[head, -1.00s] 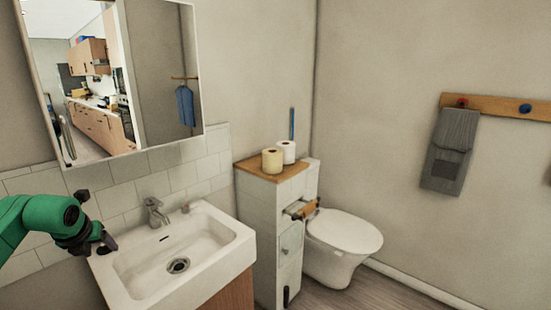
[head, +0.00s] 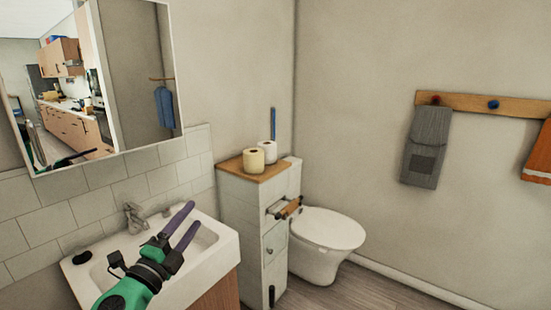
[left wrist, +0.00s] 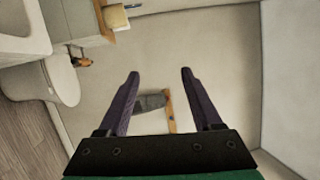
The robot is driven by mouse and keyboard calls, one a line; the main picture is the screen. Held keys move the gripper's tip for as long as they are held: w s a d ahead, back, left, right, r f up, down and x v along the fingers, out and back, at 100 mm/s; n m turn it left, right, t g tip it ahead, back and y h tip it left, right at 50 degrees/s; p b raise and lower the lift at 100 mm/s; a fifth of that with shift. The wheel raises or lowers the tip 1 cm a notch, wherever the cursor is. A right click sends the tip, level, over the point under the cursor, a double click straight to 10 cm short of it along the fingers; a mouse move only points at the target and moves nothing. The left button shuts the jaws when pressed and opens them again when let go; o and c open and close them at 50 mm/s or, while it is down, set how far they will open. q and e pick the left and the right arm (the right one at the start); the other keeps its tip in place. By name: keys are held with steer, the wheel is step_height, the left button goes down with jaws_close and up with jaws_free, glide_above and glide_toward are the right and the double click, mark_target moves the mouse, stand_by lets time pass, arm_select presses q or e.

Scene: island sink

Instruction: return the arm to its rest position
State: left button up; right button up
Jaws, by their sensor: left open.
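My left gripper (head: 182,226) is over the white sink (head: 84,281) in the head view, with its green wrist coming from the bottom. Its two purple fingers are apart, with nothing between them, and point up and to the right. In the left wrist view the open fingers (left wrist: 160,75) point toward the far wall, where a grey towel (left wrist: 150,102) hangs well beyond them. My right gripper is in neither view.
A chrome faucet (head: 135,217) stands behind the gripper at the sink's back. A cabinet with a wooden top (head: 232,164) carries paper rolls (head: 253,160), right of the sink. A white toilet (head: 325,230) stands beyond it. A mirror (head: 135,75) hangs above the sink.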

arm_select(q)
steer(key=s+a+f+n+g+y, duration=0.3)
steer(key=s+a+f+n+y, duration=0.2)
steer(key=f+n, duration=0.3)
steer(key=s+a+f+n+g+y, duration=0.4)
steer(key=f+n+y, duration=0.1)
steer(key=f+n, duration=0.35)
steer(key=s+d+f+n+g+h, duration=0.25)
steer(key=s+f+g, duration=0.3)
steer(key=s, duration=0.35)
steer(key=s+d+f+n+g+h, duration=0.1)
steer(key=s+d+f+g+h, duration=0.2)
steer(key=s+f, duration=0.45)
steer(key=s+f+g+y, duration=0.1)
steer(key=s+f, duration=0.1)
steer(key=f, duration=1)
steer(key=s+f+g, duration=0.1)
steer(key=s+f, duration=0.1)
steer(key=f, duration=1.1)
steer(key=s+a+f+g, duration=0.1)
steer(key=s+a+f, duration=0.1)
steer(key=s+f, duration=1)
steer(key=s, duration=0.3)
steer(key=shift+s+a+f+m, duration=0.25)
steer(key=shift+s+a+m, duration=0.05)
steer(key=shift+s, duration=0.1)
steer(key=shift+y, duration=0.25)
